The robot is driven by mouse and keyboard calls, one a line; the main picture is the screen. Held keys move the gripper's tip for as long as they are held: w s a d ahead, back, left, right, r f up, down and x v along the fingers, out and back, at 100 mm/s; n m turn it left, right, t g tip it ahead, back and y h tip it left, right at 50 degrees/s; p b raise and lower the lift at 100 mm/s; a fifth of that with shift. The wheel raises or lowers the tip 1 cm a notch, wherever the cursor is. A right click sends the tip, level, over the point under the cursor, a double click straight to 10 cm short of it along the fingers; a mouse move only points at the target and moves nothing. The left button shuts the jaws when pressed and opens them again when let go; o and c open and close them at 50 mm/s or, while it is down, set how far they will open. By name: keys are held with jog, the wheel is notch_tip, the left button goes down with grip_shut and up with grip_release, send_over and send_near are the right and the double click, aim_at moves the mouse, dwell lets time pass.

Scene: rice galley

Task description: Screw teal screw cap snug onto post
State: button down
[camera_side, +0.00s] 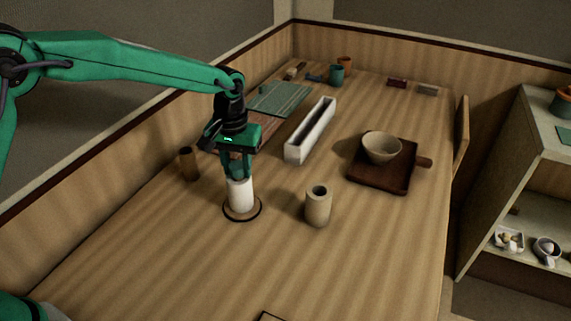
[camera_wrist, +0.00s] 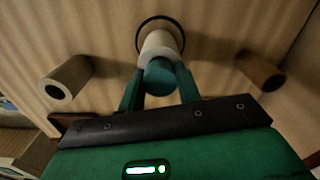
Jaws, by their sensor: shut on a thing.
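My gripper (camera_side: 237,168) points down at the top of the white post (camera_side: 241,195). The post stands upright on a round, dark-rimmed base (camera_side: 243,213) on the table. In the wrist view my gripper's fingers (camera_wrist: 160,87) are shut on the teal screw cap (camera_wrist: 160,78), one on each side. The cap lies in line with the white post (camera_wrist: 161,44), at its top end. The fingers hide most of the cap in the side view, and I cannot tell how far it is seated.
A beige hollow cylinder (camera_side: 318,206) stands right of the post, and a brown cup (camera_side: 188,163) stands left. Behind are a long white trough (camera_side: 311,130) and a dark board (camera_side: 378,181) with a bowl (camera_side: 382,148). The table in front is mostly clear.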

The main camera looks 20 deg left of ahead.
jog(key=shift+f+m, duration=0.2)
jog(key=shift+m, duration=2)
jog(key=shift+s, duration=0.1)
jog(key=c, duration=0.9)
grip_release()
jog(key=shift+r, duration=0.1)
jog(key=n, duration=0.5)
jog(key=shift+n, duration=0.3)
jog(key=shift+n, duration=0.5)
